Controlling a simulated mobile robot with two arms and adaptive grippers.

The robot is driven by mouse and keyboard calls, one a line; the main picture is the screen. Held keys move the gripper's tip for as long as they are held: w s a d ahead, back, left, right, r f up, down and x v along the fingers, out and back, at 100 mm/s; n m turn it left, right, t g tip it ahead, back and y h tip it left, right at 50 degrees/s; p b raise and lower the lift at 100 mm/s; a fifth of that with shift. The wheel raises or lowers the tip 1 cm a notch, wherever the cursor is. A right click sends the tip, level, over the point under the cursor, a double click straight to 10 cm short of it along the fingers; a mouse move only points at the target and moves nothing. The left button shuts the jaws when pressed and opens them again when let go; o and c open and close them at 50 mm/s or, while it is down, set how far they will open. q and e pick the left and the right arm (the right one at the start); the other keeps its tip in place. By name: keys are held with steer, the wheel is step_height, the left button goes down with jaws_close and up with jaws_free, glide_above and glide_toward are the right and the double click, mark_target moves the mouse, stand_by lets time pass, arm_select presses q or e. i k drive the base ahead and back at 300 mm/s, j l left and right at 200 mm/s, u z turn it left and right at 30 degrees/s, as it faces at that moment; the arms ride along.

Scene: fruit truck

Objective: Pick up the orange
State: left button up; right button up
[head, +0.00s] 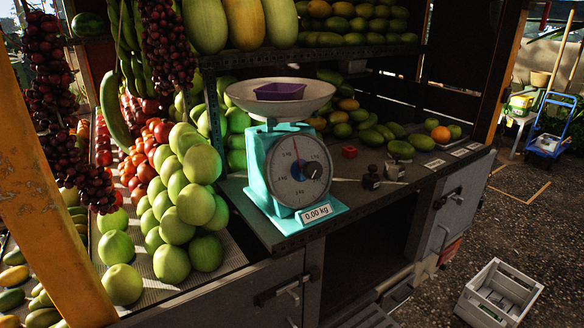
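An orange (441,134) sits on the counter of the fruit stall, toward its right end. A green fruit stands just behind it to the right, and a yellow-green fruit lies close behind it. Green mangoes (401,149) lie to its left on the same counter. The orange is small in the head view but its front is unobstructed. Neither of my grippers shows in this view.
A teal weighing scale (293,168) with a purple tray (280,91) in its pan stands mid-counter. Small weights (371,178) lie between it and the orange. A crate (499,292) stands on the ground at lower right. Open ground lies right of the stall.

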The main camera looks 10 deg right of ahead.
mark_target(440, 135)
steer(key=z, duration=1.3)
steer(key=u, duration=0.55)
steer(key=i+l+u, duration=0.2)
steer(key=l+u, duration=0.2)
steer(key=i+l+u, duration=0.1)
steer(key=l+u, duration=0.3)
steer(key=l, duration=0.25)
steer(key=l+u, duration=0.35)
steer(key=l, duration=0.2)
steer(key=i, duration=0.05)
